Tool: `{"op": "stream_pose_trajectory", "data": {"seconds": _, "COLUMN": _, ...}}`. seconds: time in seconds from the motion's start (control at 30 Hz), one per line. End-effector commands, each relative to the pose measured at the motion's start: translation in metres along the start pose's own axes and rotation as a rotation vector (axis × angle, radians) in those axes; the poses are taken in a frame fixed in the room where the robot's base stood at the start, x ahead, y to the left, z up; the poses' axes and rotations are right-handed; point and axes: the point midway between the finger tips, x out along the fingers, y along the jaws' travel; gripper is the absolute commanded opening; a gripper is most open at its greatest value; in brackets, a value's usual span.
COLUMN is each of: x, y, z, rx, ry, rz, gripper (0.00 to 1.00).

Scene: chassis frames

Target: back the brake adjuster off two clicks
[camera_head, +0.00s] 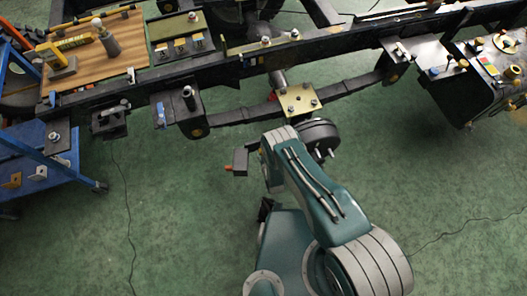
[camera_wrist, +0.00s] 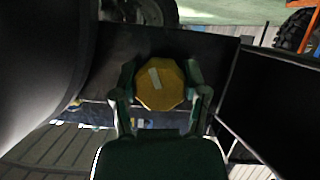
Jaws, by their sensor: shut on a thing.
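The brake adjuster shows in the wrist view as a yellow-brown, many-sided knob (camera_wrist: 160,92) with a pale mark on its face, slightly tilted from upright. My gripper (camera_wrist: 161,84) has one finger on each side of the knob and is shut on it. Dark surfaces lie behind and beside the knob. In the head view my arm reaches up to the axle end beside a dark round drum (camera_head: 321,134) with studs. The knob and my fingertips are hidden there behind my arm.
A yellow plate (camera_head: 298,100) with bolts sits on the leaf spring (camera_head: 238,112) just above my wrist. The chassis rail (camera_head: 335,46) runs across the back. A blue cart (camera_head: 50,165) stands at left. Thin cables lie on the green floor (camera_head: 170,220), otherwise clear.

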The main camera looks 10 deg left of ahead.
Motion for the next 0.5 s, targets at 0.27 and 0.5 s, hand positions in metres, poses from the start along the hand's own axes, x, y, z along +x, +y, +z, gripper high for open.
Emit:
{"op": "stream_pose_trajectory", "data": {"seconds": 0.27, "x": 0.0019, "y": -0.0013, "z": -0.0026, "rx": -0.237, "ry": 0.007, "rz": 0.097, "gripper": 0.10}}
{"op": "stream_pose_trajectory", "data": {"seconds": 0.5, "x": 0.0019, "y": -0.0015, "z": -0.0025, "rx": -0.411, "ry": 0.007, "rz": 0.167, "gripper": 0.10}}
